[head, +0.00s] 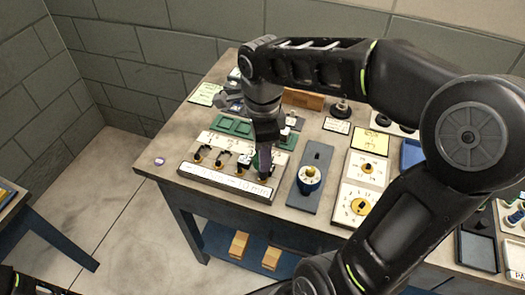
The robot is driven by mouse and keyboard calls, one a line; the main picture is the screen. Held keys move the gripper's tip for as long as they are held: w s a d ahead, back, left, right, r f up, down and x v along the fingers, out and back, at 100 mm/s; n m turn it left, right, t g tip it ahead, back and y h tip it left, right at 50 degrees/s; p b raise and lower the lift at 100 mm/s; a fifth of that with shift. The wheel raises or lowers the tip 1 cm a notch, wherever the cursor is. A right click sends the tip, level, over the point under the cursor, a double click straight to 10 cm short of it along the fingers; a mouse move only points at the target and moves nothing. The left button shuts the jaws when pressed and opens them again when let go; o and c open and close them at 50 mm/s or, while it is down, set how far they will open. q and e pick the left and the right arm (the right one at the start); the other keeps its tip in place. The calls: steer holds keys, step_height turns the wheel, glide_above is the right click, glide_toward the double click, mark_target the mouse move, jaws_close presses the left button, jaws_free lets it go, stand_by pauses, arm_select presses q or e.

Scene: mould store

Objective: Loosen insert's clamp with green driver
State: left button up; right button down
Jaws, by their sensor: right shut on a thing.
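My right gripper (265,160) reaches down from above to the right end of a rack (187,170) with a white front strip. It is shut on a driver there; the jaws hide most of it and I cannot tell its colour. Several other dark-and-yellow pieces stand in a row in the rack to the left. I cannot tell which thing is the insert's clamp.
Green plates (235,127) lie behind the rack, partly hidden by my right arm. White dial boards (357,205), a yellow card (370,141) and a black knob (341,107) are to the right. The bench's (160,143) front left corner is mostly clear, with a small purple disc (159,161).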

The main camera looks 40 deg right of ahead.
steer(key=shift+f+b, duration=0.5)
steer(key=shift+f, duration=0.15)
steer(key=c, duration=1.5)
jaws_free()
jaws_close()
steer(key=n, duration=0.4)
